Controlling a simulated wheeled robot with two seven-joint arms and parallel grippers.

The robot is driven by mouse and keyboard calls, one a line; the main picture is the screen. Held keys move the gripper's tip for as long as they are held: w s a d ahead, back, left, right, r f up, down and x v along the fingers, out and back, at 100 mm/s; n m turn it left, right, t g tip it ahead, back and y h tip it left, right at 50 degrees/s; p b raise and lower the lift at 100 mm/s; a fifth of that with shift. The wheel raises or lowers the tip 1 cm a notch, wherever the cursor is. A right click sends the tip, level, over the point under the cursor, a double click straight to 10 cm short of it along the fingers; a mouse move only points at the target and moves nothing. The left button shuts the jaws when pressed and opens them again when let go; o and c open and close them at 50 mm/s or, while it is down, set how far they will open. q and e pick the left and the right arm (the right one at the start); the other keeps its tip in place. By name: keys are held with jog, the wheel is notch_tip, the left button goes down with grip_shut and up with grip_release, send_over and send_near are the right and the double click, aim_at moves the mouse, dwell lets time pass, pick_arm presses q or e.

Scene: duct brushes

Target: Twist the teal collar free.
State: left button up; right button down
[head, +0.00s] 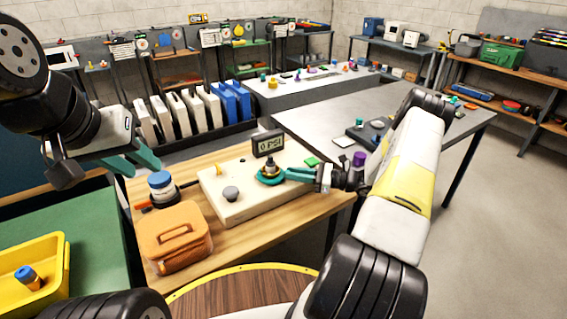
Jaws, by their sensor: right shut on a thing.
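The teal collar (268,178) sits around the base of a dark fitting with a brass-coloured part, on the cream block (240,205). My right gripper (285,175) comes in from the right, its teal fingers shut on the collar's right side. The fingers and collar are close in colour, so their exact contact is hard to see. My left gripper (149,172) is at the left, above the wooden bench and away from the collar. Its teal fingers look apart and empty.
A blue-capped jar (161,186) stands left of the block, below my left gripper. An orange case (175,238) lies in front of it. A grey knob (231,193) and a yellow lever (218,170) are on the block. A yellow bin (55,262) is at far left.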

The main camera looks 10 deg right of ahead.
jog(key=c, duration=1.3)
grip_release()
jog(key=shift+v, duration=3.85)
